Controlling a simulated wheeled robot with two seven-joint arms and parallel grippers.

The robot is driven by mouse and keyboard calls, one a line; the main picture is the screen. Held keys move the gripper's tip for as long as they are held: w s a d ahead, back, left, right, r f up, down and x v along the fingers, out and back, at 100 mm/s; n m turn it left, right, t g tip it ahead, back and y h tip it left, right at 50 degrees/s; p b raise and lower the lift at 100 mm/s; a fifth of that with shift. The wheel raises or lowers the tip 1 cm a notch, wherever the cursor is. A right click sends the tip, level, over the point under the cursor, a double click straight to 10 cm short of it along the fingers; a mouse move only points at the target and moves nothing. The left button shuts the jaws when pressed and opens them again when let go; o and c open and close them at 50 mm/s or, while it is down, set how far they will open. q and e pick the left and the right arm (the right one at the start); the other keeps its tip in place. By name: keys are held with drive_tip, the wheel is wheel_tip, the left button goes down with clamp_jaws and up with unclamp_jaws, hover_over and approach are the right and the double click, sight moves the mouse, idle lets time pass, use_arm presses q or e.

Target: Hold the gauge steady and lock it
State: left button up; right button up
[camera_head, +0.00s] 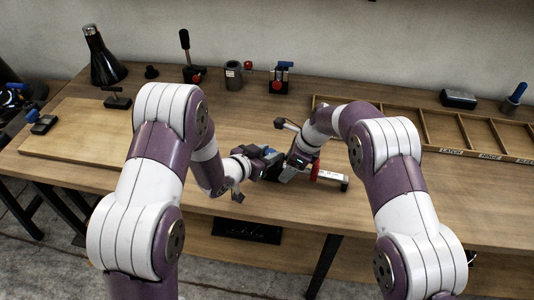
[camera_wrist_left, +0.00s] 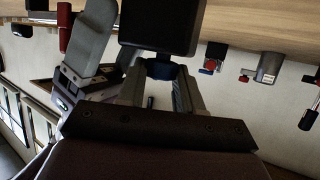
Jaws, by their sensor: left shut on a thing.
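The gauge appears to be the dark, blue-marked thing (camera_head: 270,155) near the table's front edge, partly hidden by my grippers. My left gripper (camera_head: 260,164) is shut on it from the left. In the left wrist view, a dark block (camera_wrist_left: 160,28) sits at the end of my left fingers (camera_wrist_left: 162,85), with a blue part (camera_wrist_left: 160,69) between them. My right gripper (camera_head: 290,170) is close on the gauge's right side; its fingertips are too small to read, and I cannot tell whether it touches. A white and red piece (camera_head: 330,175) lies just right of it.
A compartmented wooden tray (camera_head: 430,125) lies at the right. A metal cup (camera_head: 233,75), a black lever stand (camera_head: 192,72) and a blue-topped device (camera_head: 281,80) stand at the back. A wooden board (camera_head: 75,140) lies left. The table's front edge is close to the grippers.

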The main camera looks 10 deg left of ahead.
use_arm(q)
drive_tip(key=shift+m+h, duration=0.3)
drive_tip(key=shift+h, duration=0.1)
drive_tip(key=m+g+h, duration=0.3)
drive_tip(key=shift+w+a+m, duration=0.25)
drive_tip(key=shift+a+m, duration=0.05)
drive_tip(key=m+g+h, duration=0.1)
drive_tip(key=g, duration=0.1)
drive_tip(key=m+g+h, duration=0.1)
drive_tip(key=m, duration=0.1)
drive_tip(key=shift+w+a+m+g, duration=0.1)
drive_tip(key=shift+w+m+g, duration=0.1)
drive_tip(key=shift+m+g, duration=0.15)
drive_tip(key=m+g, duration=0.1)
drive_tip(key=m+g+h, duration=0.1)
drive_tip(key=m+g, duration=0.2)
drive_tip(key=g, duration=0.1)
drive_tip(key=shift+w+m, duration=0.25)
drive_tip(key=shift+w, duration=0.05)
drive_tip(key=m+g, duration=0.3)
drive_tip(key=g, duration=0.1)
drive_tip(key=shift+w, duration=0.25)
drive_tip(key=shift+m+g, duration=0.25)
drive_tip(key=shift+m, duration=0.15)
drive_tip(key=shift+r+y, duration=0.1)
drive_tip(key=shift+y, duration=0.2)
